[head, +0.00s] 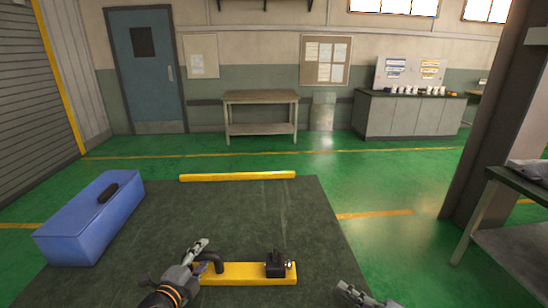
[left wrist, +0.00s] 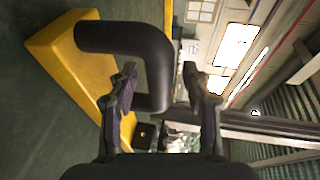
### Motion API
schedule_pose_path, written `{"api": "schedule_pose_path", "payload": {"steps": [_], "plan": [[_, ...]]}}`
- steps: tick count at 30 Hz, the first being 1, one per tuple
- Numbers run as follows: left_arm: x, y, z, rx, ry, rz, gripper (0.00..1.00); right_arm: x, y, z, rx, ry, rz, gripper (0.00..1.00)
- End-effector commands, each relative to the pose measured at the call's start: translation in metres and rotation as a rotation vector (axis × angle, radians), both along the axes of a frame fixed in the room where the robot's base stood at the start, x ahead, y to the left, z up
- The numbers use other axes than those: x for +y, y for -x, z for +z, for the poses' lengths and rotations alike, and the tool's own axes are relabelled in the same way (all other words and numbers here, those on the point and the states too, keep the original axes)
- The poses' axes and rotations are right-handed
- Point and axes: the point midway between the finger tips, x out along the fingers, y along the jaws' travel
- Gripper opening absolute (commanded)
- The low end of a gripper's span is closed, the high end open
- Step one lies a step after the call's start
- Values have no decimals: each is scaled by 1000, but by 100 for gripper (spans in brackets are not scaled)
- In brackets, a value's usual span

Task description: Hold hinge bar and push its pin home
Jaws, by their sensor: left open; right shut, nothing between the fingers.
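The yellow hinge bar (head: 240,272) lies at the near edge of the dark table mat. A black curved handle (head: 214,261) rises from its left end. A black hinge block (head: 275,264) stands near its right end, with a small silvery pin end (head: 291,265) at its right side. My left gripper (head: 205,254) is open at the handle. In the left wrist view the handle (left wrist: 122,42) runs down between the spread fingers (left wrist: 160,85); contact cannot be told. My right gripper (head: 346,290) is shut and empty, low and to the right of the bar.
A blue toolbox (head: 88,222) with a black handle sits at the left of the dark tabletop (head: 190,215). A yellow strip (head: 238,177) lies along the far edge. The tabletop between strip and bar is clear. A dark bench (head: 512,184) stands at the far right.

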Motion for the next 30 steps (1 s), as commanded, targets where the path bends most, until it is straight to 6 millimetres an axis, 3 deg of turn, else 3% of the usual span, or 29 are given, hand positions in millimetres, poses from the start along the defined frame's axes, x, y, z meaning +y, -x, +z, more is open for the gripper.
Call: {"api": "schedule_pose_path", "payload": {"steps": [8, 18, 30], "plan": [[4, 11, 1, 0, -3, 0, 49, 0, 0, 0, 0, 0, 0, 0], [25, 89, 16, 2, -10, -8, 49, 0, 0, 0, 0, 0, 0, 0], [34, 113, 22, 0, -2, 0, 49, 0, 0, 0, 0, 0, 0, 0]]}}
